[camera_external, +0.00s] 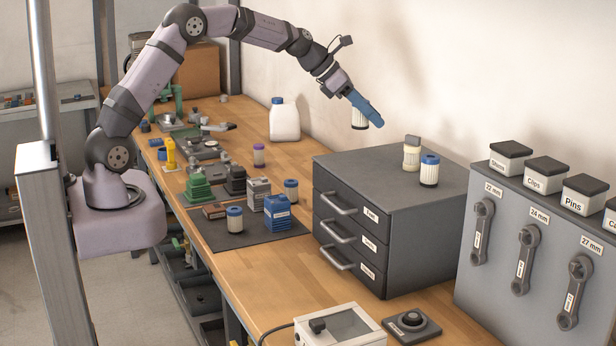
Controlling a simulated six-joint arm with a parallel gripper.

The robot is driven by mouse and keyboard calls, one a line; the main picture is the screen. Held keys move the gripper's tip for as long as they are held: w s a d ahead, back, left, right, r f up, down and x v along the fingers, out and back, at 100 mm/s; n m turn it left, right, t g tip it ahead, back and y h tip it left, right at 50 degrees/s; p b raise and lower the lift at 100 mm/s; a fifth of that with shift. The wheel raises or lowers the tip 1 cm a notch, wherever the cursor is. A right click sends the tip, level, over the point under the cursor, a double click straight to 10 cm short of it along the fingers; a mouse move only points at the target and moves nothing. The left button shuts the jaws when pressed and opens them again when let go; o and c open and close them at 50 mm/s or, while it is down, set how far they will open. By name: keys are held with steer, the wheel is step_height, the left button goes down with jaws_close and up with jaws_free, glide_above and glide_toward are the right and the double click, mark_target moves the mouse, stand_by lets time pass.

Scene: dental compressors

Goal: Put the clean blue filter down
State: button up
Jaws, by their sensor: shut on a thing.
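My gripper (364,105) is in the air, to the left of and above the grey drawer cabinet. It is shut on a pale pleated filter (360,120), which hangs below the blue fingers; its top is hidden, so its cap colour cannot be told. Another filter with a blue top (429,170) stands upright on the cabinet top, beside a cream filter with a grey top (411,155). A blue-topped filter (235,220) stands on the dark mat, and another blue-topped one (291,190) stands at the mat's back edge.
The drawer cabinet (345,235) has free room on the left and front of its top. A blue block (278,214) and grey boxes (258,192) crowd the mat (215,237). A white jug (284,120) stands behind. A grey tool panel (500,250) stands at the right.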

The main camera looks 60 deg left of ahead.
steer(key=shift+f+p, duration=0.3)
steer(key=shift+f, duration=3.95)
steer(key=shift+f, duration=0.1)
steer(key=shift+f, duration=0.1)
steer(key=o, duration=1)
steer(key=shift+o, duration=0.2)
steer(key=shift+a+r, duration=0.1)
steer(key=shift+r, duration=0.2)
steer(key=b+v, duration=0.2)
steer(key=v, duration=1)
steer(key=shift+b, duration=0.4)
steer(key=shift+s+f, duration=0.1)
